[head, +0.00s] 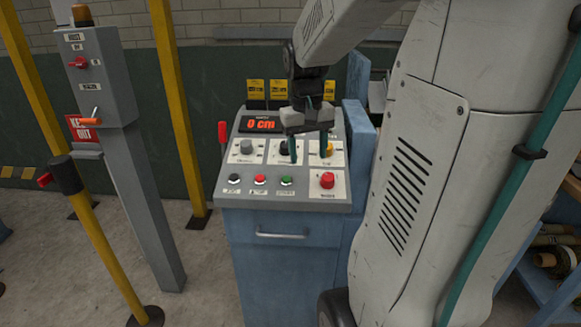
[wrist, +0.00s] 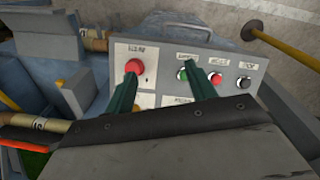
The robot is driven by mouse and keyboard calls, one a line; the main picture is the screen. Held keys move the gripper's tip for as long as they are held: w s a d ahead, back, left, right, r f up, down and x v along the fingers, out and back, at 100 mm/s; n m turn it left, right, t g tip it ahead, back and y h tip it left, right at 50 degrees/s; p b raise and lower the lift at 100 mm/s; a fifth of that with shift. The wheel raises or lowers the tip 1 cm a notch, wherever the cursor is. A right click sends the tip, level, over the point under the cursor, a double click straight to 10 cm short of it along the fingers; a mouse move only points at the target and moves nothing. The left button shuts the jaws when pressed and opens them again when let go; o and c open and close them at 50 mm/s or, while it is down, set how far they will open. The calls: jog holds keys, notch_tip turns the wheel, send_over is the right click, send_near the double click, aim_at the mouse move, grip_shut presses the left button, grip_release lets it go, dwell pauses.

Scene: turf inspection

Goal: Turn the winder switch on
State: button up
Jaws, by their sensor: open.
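The grey control console (head: 222,190) stands in the middle of the head view. Its panel has a grey knob (head: 247,147) at left, a dark knob (head: 284,147) partly hidden by a finger, and an orange-yellow knob (head: 328,149) at right. The small labels are too blurred to tell which control is the winder switch. My gripper (head: 308,158) is open and empty, pointing down over the panel's middle; contact cannot be told. In the wrist view its two green fingers (wrist: 162,72) are spread over the panel, and a label (wrist: 183,99) is partly hidden below them.
The panel also has a large red button (head: 326,180), smaller black, red and green buttons (head: 287,181), a display reading 0 cm (head: 262,124) and a red side lever (head: 222,132). A grey post (head: 147,190) with switches and yellow poles (head: 176,100) stand left.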

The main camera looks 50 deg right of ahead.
jog(key=m, duration=0.1)
send_over(328, 174)
jog(key=shift+w+a+f, duration=0.1)
jog(key=shift+a+f, duration=0.15)
jog(key=shift+f, duration=0.4)
jog(key=shift+w+a+f, duration=0.1)
jog(key=shift+a+f, duration=0.1)
jog(key=shift+f, duration=0.4)
jog(key=shift+s+d+f, duration=0.1)
jog(key=shift+d+f, duration=0.1)
jog(key=shift+f, duration=0.1)
notch_tip(328, 174, down, 7)
jog(key=shift+s+d+f, duration=0.1)
jog(key=shift+s+d, duration=0.05)
jog(key=c, duration=1)
